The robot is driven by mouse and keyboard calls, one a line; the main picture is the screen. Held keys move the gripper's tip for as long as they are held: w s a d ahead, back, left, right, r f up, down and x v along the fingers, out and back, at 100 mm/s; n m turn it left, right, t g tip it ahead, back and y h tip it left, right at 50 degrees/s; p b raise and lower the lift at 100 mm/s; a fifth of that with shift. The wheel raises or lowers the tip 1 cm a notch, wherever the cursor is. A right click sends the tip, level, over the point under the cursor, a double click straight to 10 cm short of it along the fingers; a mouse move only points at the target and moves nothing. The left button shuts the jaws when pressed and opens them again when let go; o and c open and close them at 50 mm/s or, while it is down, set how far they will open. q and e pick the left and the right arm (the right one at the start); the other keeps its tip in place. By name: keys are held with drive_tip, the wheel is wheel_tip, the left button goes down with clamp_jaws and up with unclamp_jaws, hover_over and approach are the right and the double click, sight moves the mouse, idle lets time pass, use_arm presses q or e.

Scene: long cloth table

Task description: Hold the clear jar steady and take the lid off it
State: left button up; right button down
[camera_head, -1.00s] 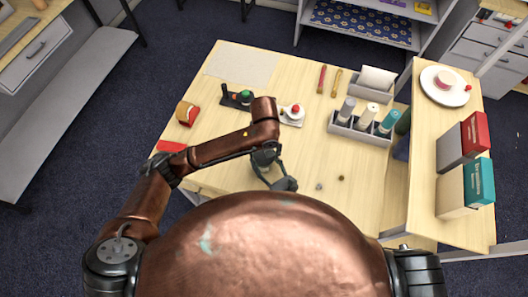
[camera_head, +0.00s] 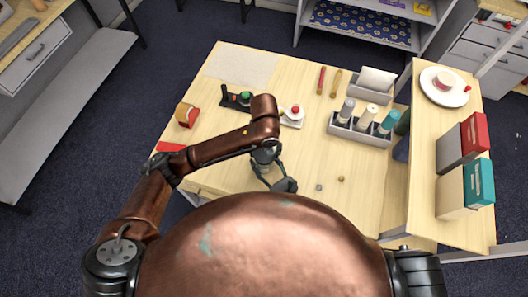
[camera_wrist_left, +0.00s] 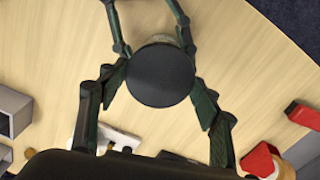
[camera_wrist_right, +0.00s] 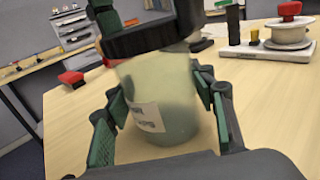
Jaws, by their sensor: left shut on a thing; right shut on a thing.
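The clear jar (camera_wrist_right: 165,110) has a pale label and stands between the fingers of my right gripper (camera_wrist_right: 160,98), shut on its sides. The round black lid (camera_wrist_right: 150,38) is at the jar's mouth; I cannot tell whether it is still seated. My left gripper (camera_wrist_left: 160,80) is shut around the lid (camera_wrist_left: 162,88), seen from above in the left wrist view. A little of the jar's rim shows past the lid there.
A grey bottle rack (camera_head: 345,127) is farther right. A red-and-tan object (camera_head: 186,115) lies at the left.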

sight(264, 154)
use_arm(q)
drive_tip(key=shift+r, duration=0.35)
drive_tip(key=shift+r, duration=2)
use_arm(e)
drive_tip(key=c, duration=0.8)
unclamp_jaws()
drive_tip(key=shift+s, duration=0.1)
